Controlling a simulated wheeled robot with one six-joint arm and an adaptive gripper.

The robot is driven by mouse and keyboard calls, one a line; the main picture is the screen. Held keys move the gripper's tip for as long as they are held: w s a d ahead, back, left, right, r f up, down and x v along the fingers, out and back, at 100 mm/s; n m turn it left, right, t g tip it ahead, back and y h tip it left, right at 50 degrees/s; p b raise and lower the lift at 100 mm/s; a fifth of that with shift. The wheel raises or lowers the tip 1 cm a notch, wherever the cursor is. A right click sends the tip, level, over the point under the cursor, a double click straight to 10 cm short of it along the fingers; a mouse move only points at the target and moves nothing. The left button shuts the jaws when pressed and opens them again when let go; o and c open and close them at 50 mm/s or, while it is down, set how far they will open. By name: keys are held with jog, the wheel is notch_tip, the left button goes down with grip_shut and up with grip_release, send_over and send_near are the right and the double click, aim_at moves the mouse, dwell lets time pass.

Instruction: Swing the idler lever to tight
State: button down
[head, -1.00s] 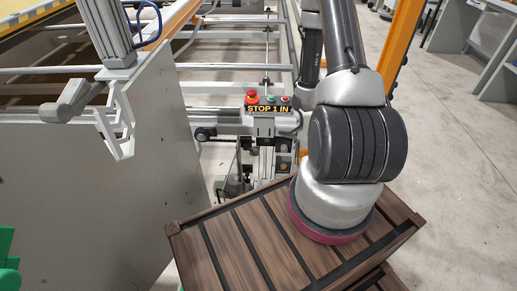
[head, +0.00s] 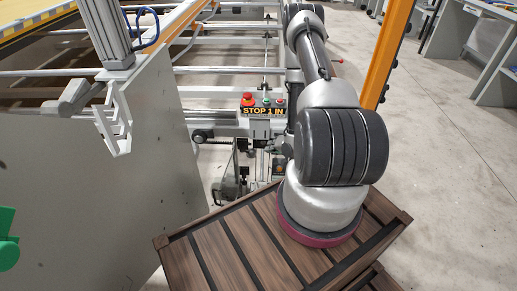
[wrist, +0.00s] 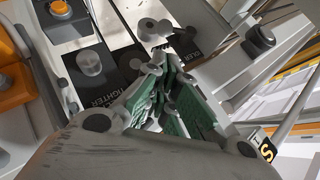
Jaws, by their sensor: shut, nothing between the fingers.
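My gripper (wrist: 170,65) shows in the wrist view, its green-padded fingers closed together with nothing held between them. Just beyond the fingertips is a grey rounded knob-like part (wrist: 153,29), which may be the end of the idler lever; I cannot tell whether the fingers touch it. Left of the fingers is a black label plate (wrist: 108,75) reading TIGHTER, with a round grey knob (wrist: 89,62) on it. Another black label beyond the fingertips is only partly readable.
A STOP 1 IN panel (head: 264,111) with a red button sits on the gantry rail. A grey side plate (head: 110,190) stands at left, an orange post (head: 388,60) at right. Open floor lies at right.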

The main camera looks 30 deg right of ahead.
jog(key=x, duration=1)
dwell(0.4)
jog(key=shift+d+f, duration=0.1)
jog(key=shift+f, duration=0.15)
